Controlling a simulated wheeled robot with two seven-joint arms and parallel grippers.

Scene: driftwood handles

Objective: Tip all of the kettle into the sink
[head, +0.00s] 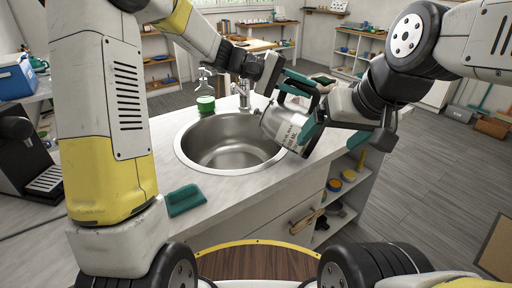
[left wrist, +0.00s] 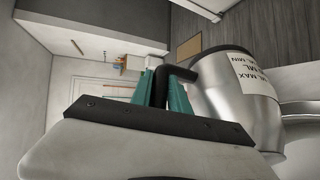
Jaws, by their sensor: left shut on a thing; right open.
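The kettle (head: 285,127) is a steel one with a white label and a dark handle. In the head view it is tilted, above the right side of the round steel sink (head: 212,140). My left gripper (head: 292,85) is shut on the kettle's handle; in the left wrist view its teal fingers (left wrist: 161,92) close around the black handle beside the steel body (left wrist: 213,90). My right gripper (head: 325,125) is open, close to the kettle's right side; I cannot tell whether it touches. The kettle's inside is hidden, and no stream of liquid shows.
A faucet (head: 243,95) stands behind the sink, with a green-labelled soap bottle (head: 205,100) to its left. A teal cloth (head: 185,199) lies on the counter at the front left. Open shelves (head: 345,190) are under the counter's right end. The front counter is mostly clear.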

